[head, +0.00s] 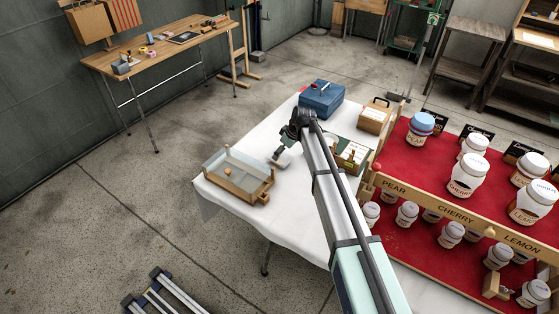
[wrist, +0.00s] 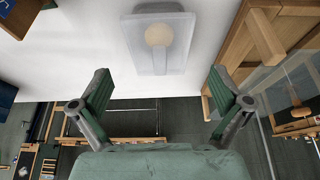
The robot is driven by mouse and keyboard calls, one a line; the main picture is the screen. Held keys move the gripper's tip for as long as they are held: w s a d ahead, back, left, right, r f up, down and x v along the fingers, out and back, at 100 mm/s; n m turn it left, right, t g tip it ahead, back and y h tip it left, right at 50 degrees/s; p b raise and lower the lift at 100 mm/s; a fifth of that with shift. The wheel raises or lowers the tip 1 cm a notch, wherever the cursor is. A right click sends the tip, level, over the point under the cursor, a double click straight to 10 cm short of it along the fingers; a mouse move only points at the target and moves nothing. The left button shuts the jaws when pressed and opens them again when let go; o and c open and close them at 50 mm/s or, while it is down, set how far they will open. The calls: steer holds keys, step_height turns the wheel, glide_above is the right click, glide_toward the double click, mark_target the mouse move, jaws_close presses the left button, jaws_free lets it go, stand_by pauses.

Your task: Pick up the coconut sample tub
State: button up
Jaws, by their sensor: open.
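A pale, translucent tub (wrist: 141,61) with a beige round patch in its middle shows in the wrist view, on the white tablecloth. I see no readable label, so I cannot confirm it is the coconut one. My gripper (wrist: 158,88) is open, with its two green fingers spread wide and nothing between them. The tub lies ahead of the fingertips, roughly centred between them and apart from them. In the head view, my gripper (head: 284,153) is low over the white table, and the small pale tub (head: 280,161) shows just beside it, partly hidden.
A wooden tray with a clear guard (head: 263,192) stands close on the left; its wooden frame also shows in the wrist view (wrist: 235,45). A blue box (head: 322,98) and a wooden box (head: 375,117) stand behind. A red stepped display (head: 395,160) with several jars is on the right.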

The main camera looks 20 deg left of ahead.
mark_target(280, 161)
steer(key=shift+p+x, duration=1.2)
steer(key=shift+x, duration=1.6)
steer(key=shift+d, duration=0.15)
steer(key=c, duration=1.2)
